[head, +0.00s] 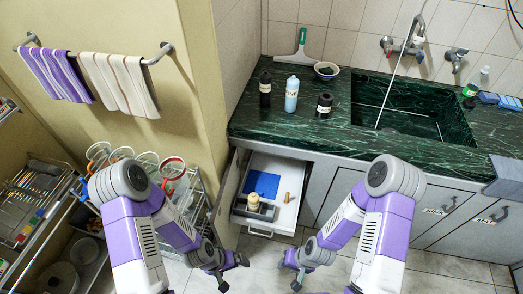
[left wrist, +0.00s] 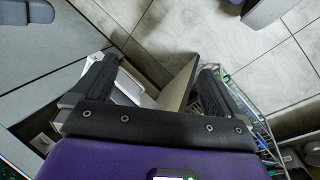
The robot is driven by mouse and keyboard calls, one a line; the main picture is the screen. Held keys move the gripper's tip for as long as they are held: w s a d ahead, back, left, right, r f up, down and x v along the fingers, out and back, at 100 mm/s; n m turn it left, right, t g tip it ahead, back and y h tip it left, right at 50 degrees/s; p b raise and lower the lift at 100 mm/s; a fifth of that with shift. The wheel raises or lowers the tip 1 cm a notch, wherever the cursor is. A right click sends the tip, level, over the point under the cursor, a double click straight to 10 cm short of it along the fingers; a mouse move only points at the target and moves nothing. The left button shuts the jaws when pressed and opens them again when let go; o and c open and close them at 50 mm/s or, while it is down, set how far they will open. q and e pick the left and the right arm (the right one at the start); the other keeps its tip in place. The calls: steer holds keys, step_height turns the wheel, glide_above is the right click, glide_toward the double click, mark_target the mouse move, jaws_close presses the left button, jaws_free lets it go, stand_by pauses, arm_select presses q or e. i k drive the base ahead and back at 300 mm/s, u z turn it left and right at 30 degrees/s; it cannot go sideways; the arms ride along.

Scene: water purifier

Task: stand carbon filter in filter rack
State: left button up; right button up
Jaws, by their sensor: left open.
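I cannot tell for sure which object is the carbon filter. A dark labelled cylinder (head: 265,90) stands upright at the counter's left end, and a shorter dark labelled cylinder (head: 324,105) stands near the sink. A cream cylinder (head: 253,201) is in the open drawer (head: 284,215). I cannot make out the filter rack with certainty. My left gripper (head: 233,274) is open and empty, low in front of the drawer; its spread fingers also show in the left wrist view (left wrist: 160,88). My right gripper (head: 288,275) looks open and empty, to its right. Neither touches any object.
A blue labelled bottle (head: 291,93) stands between the dark cylinders. The drawer also holds a blue mat (head: 263,185) and a small wooden piece (head: 287,197). The sink (head: 405,112) is at right. An open cabinet door (head: 228,195) and wire rack (head: 187,188) flank the drawer's left.

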mark_target(279, 216)
steer(key=z, duration=1.85)
steer(key=i, duration=1.45)
steer(key=u, duration=2.9)
